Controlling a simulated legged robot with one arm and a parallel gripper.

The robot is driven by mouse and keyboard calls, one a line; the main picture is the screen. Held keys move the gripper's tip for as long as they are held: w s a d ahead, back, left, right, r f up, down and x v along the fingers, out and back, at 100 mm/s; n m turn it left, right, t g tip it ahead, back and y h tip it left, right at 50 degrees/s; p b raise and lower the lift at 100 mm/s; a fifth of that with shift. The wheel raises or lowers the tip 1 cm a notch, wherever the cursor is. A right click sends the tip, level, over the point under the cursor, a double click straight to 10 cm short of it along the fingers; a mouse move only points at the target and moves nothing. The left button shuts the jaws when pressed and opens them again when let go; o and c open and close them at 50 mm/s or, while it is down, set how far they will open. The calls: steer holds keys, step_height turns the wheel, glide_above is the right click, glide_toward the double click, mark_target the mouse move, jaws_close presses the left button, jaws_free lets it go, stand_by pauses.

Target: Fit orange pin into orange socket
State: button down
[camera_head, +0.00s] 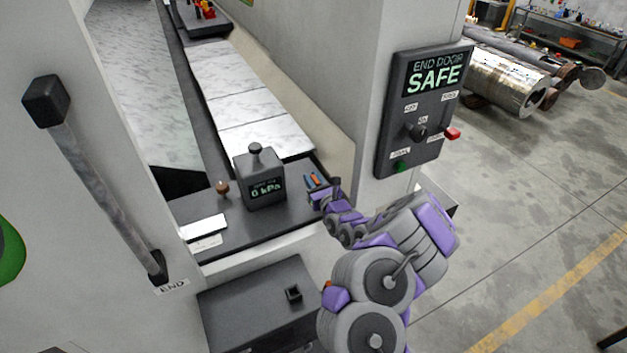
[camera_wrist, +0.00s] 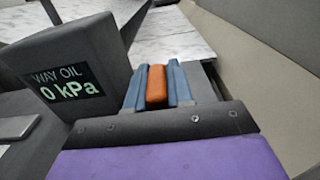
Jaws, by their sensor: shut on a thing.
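The orange pin (camera_wrist: 156,84) sits upright in the picture between the two blue fingers of my gripper (camera_wrist: 157,88) in the wrist view. My gripper is shut on it. In the head view, my gripper (camera_head: 314,180) shows small above the dark shelf, just right of the way oil box, with a bit of orange between its fingers. I cannot make out the orange socket for certain. A small orange-red patch (camera_head: 327,284) shows beside my arm at the lower cabinet, partly hidden, and I cannot tell what it is.
The way oil box (camera_head: 262,178), reading 0 kPa, stands close left of my gripper. A brown knob (camera_head: 222,188) stands left of it. A lower dark cabinet (camera_head: 240,310) carries a small black square fitting (camera_head: 293,293). A wall panel (camera_head: 424,105) reads END DOOR SAFE.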

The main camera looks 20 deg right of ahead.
steer(key=shift+d, duration=0.35)
steer(key=shift+a+f+b, duration=0.15)
steer(key=shift+f+b, duration=0.15)
steer(key=shift+f, duration=0.35)
steer(key=shift+r+p, duration=0.3)
steer(key=shift+d, duration=0.3)
stand_by(1.8)
steer(key=shift+f+b, duration=0.95)
steer(key=shift+f, duration=0.7)
steer(key=c, duration=0.9)
jaws_free()
steer(key=shift+s, duration=0.1)
